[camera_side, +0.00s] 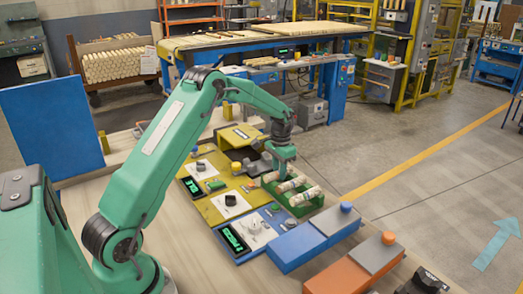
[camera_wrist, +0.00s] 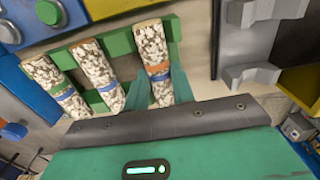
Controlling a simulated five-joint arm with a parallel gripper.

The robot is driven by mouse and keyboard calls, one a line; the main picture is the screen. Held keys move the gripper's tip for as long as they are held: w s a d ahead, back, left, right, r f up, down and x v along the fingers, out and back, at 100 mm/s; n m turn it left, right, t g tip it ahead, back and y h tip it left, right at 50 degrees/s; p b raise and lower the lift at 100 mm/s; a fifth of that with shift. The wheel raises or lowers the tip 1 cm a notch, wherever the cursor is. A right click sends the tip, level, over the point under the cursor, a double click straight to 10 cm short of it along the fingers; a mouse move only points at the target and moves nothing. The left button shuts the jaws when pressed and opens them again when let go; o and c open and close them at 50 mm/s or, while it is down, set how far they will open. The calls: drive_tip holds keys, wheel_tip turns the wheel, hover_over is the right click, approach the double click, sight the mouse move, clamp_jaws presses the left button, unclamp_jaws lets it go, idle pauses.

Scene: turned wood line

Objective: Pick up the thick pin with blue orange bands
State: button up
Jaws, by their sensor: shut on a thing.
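In the wrist view, three mottled white-and-brown pins lie side by side at a green rack. The right pin (camera_wrist: 151,42) has an orange band and a blue band close together. My gripper (camera_wrist: 158,84) is shut on this pin, with a green finger on each side. The left pin (camera_wrist: 42,69) has green and blue bands. In the side view my gripper (camera_side: 280,168) is low at the far end of the rack and partly hides the held pin. I cannot tell whether that pin is clear of the rack.
The green rack (camera_side: 304,211) stands beside yellow and blue panels carrying small fixtures. A blue box (camera_side: 297,246) and an orange box (camera_side: 343,275) with grey tops stand in front of it. An upright blue board (camera_side: 50,127) is at the left.

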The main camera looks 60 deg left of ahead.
drive_tip(key=shift+r, duration=0.15)
drive_tip(key=shift+r, duration=0.45)
wheel_tip(320, 180, up, 3)
drive_tip(key=shift+r, duration=0.15)
drive_tip(key=s+d+r, duration=0.2)
drive_tip(key=d+r, duration=0.4)
drive_tip(key=d, duration=0.5)
drive_tip(key=shift+d+r, duration=0.25)
drive_tip(key=shift+r, duration=0.05)
